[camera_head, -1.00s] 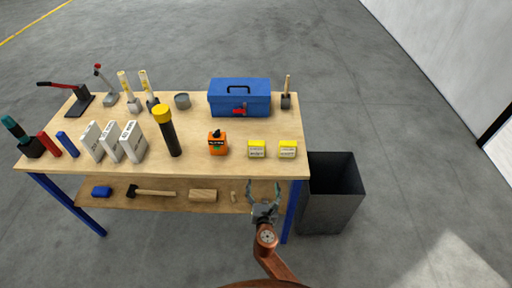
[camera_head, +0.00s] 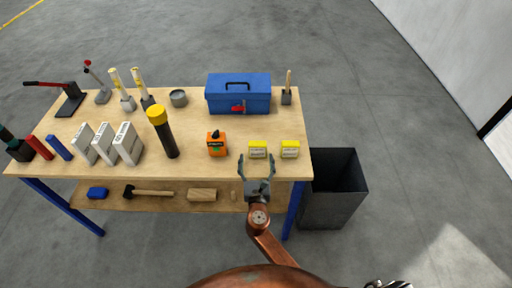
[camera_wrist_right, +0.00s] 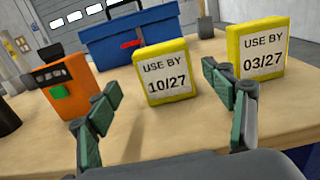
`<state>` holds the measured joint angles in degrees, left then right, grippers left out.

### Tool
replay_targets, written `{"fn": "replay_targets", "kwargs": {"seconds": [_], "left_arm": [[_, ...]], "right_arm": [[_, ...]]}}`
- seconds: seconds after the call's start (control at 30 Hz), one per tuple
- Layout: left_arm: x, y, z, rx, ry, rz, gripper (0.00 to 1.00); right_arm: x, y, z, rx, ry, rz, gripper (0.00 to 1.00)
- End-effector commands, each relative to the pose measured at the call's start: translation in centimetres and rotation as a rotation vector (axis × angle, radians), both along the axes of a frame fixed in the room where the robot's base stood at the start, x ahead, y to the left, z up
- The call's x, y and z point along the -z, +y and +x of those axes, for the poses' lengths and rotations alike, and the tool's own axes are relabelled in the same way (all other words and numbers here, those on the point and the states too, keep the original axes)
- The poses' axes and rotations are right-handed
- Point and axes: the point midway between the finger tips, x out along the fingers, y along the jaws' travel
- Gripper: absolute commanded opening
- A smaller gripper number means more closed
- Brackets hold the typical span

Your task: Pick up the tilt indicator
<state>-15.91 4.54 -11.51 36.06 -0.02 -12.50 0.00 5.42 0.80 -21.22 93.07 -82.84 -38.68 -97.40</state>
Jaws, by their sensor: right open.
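No label in view names the tilt indicator, so I cannot tell which item it is. Two yellow boxes with white labels stand near the table's front right. The left box (camera_head: 258,149) reads "USE BY 10/27" in the right wrist view (camera_wrist_right: 165,72); the right box (camera_head: 290,149) reads "USE BY 03/27" there (camera_wrist_right: 256,57). An orange device (camera_head: 217,144) with a green button stands to their left, also in the wrist view (camera_wrist_right: 66,85). My right gripper (camera_head: 256,161) is open and empty in front of the left yellow box, its fingers spread to either side.
A blue toolbox (camera_head: 238,94) stands behind the boxes. A black and yellow flashlight (camera_head: 166,135) and several white cartons (camera_head: 104,144) stand left on the wooden table (camera_head: 195,125). A grey bin (camera_head: 335,190) is at the table's right. A hammer (camera_head: 148,191) lies on the lower shelf.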

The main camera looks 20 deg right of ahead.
Motion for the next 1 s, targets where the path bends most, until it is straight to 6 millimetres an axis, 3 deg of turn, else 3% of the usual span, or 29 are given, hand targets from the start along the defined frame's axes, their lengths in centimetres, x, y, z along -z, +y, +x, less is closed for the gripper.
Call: {"fn": "replay_targets", "kwargs": {"seconds": [0.2,0.33,0.5,0.77,1.0], "left_arm": [[0.5,0.1,-4.1,-0.010,0.050,0.002,0.00],[0.9,0.2,-5.3,-0.012,0.066,0.003,0.00],[1.1,0.2,-4.4,-0.010,0.055,0.003,0.00],[1.0,0.0,-1.4,-0.004,0.016,0.000,0.00],[1.0,0.1,-2.5,-0.007,0.030,0.002,0.00]], "right_arm": [[0.1,-1.3,2.2,0.012,-0.001,0.001,0.75],[0.2,-1.6,4.2,0.012,0.000,0.000,0.75],[0.2,-2.1,5.8,0.012,0.001,0.001,0.75],[0.2,-2.0,6.1,0.009,0.001,0.001,0.75],[0.2,-2.0,6.1,0.008,0.001,0.001,0.58]]}}
